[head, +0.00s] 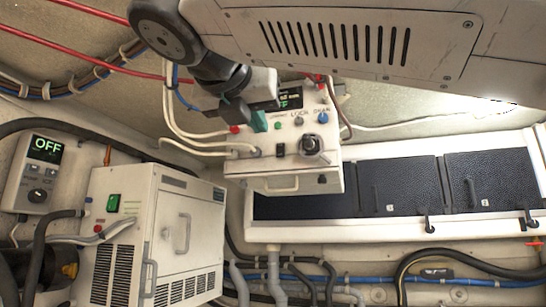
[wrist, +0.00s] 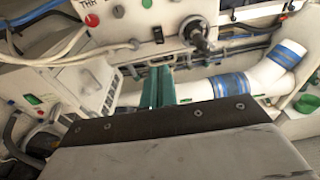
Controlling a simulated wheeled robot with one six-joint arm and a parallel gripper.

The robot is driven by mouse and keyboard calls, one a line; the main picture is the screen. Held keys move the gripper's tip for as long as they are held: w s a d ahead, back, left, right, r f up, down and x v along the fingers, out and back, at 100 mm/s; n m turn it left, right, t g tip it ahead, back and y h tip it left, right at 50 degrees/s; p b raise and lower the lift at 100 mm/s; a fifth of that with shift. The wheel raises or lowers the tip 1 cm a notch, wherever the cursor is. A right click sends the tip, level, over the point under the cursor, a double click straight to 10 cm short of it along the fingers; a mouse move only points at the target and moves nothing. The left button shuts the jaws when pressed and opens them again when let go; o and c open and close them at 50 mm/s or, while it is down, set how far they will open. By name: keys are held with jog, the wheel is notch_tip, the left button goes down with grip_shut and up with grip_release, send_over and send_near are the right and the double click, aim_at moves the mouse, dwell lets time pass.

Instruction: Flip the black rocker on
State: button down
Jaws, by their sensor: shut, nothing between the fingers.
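The black rocker (head: 280,149) is a small upright switch on the front of a white control box (head: 290,165) in the head view. It also shows near the top of the wrist view (wrist: 158,35), left of a dark round knob (wrist: 195,36). Which way the rocker is tipped is too small to tell. My gripper (head: 259,121) has teal fingertips, shut and empty, and overlaps the upper left of the box in the head view. In the wrist view its fingers (wrist: 158,87) appear below the rocker, apart from it. The box's display (head: 284,103) is partly hidden; "FF" shows.
Red (head: 235,129), green (head: 278,126), grey (head: 299,121) and blue (head: 323,117) controls sit near the rocker. Cables run into the box's left side. A vented white cabinet (head: 160,235) stands lower left, beside a unit reading OFF (head: 46,148). Dark panels (head: 400,187) line the right.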

aim_at(280, 155)
jog(key=x, duration=1.1)
jog(key=shift+w+d, duration=0.1)
jog(key=shift+w, duration=0.05)
jog(key=shift+f, duration=0.1)
jog(key=shift+w+d, duration=0.15)
jog(key=shift+d, duration=0.05)
jog(key=shift+a, duration=0.15)
jog(key=shift+s+a, duration=0.1)
jog(key=shift+s, duration=0.35)
jog(key=s+a, duration=0.2)
jog(key=s, duration=0.4)
jog(key=s+a+f, duration=0.1)
jog(key=s+a, duration=0.1)
jog(key=s, duration=0.4)
jog(key=shift+a+f, duration=0.3)
jog(key=shift+s, duration=0.1)
